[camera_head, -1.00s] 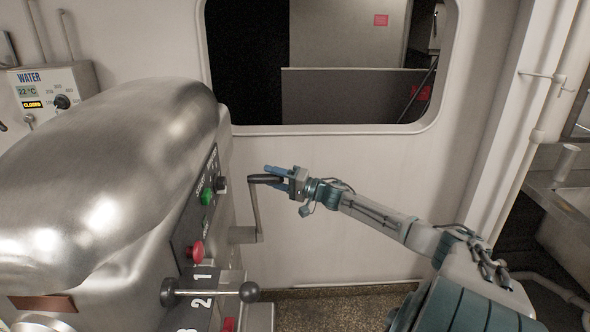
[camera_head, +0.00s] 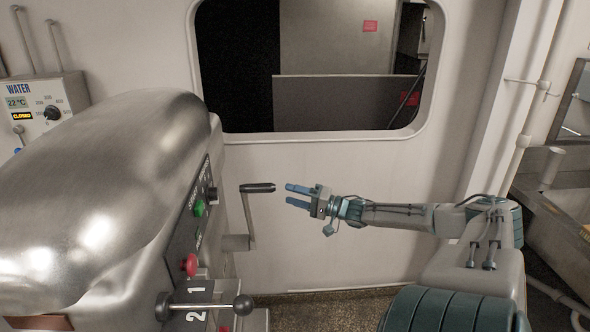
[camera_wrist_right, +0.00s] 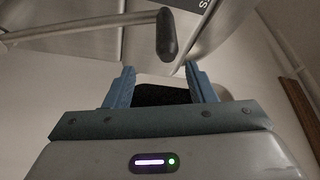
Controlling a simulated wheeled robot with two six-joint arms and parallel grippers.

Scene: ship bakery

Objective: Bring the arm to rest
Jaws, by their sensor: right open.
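My right gripper (camera_head: 297,195) is open and empty in the head view, its blue fingers pointing left. A short gap parts its fingertips from the black handle (camera_head: 258,188) of a crank on the mixer's side. In the right wrist view the two blue fingers (camera_wrist_right: 160,88) stand apart with nothing between them. The crank's black handle (camera_wrist_right: 167,36) shows just beyond them, at the top. My right arm reaches in from the right of the head view. My left gripper is in neither view.
The large steel mixer (camera_head: 110,190) fills the left, with a green button (camera_head: 199,208), a red button (camera_head: 190,264) and a ball-ended lever (camera_head: 243,304). A water panel (camera_head: 45,108) is on the wall behind. A steel counter (camera_head: 560,225) stands at the far right.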

